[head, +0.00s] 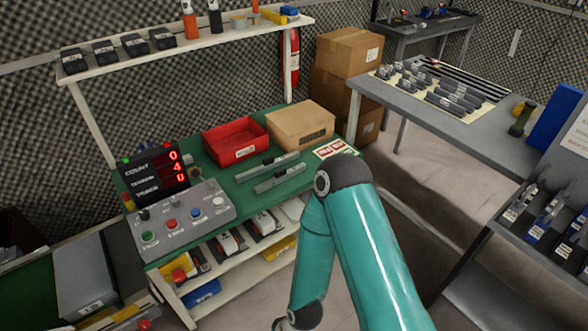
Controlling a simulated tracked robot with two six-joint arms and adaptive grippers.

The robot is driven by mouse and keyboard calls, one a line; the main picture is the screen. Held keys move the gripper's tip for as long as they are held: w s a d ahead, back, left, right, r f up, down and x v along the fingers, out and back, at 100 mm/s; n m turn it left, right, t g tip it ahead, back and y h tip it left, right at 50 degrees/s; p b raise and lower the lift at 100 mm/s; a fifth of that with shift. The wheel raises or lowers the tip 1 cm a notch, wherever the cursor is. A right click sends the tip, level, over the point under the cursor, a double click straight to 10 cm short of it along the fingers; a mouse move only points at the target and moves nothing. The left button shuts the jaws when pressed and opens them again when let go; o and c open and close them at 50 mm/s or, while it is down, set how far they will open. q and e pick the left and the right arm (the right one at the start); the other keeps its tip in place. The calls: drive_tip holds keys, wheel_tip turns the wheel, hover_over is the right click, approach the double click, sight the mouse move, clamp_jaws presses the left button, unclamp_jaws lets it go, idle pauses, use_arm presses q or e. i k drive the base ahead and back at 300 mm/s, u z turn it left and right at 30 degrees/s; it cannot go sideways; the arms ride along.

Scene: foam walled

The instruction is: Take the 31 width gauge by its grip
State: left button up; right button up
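I cannot pick out the 31 width gauge for certain, because the small labels are too fine to read. Several dark labelled pieces with blue parts stand in a row on the grey rack (492,222) at the right edge. Several labelled black blocks (104,51) sit on the white upper shelf at the left. Two long grey bar-like tools (279,179) lie on the green bench. One of my teal arms rises in the foreground and bends down again at its elbow. Its gripper is below the frame, and my other gripper does not show either.
The green bench (228,203) holds a red bin (236,153), a cardboard box (300,137), a button panel (185,218) and a red-digit counter (153,172). A grey table (430,122) with metal parts stands at the back right. Open floor (410,215) lies between bench and rack.

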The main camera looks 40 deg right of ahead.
sight(270, 163)
drive_tip(key=z, duration=0.35)
drive_tip(key=k, duration=1.05)
drive_tip(key=z, duration=1.05)
drive_tip(key=i, duration=1.7)
drive_tip(key=u, duration=0.9)
drive_tip(key=i, duration=1)
drive_tip(key=u, duration=0.85)
drive_tip(key=k, duration=0.75)
drive_tip(key=u, duration=0.15)
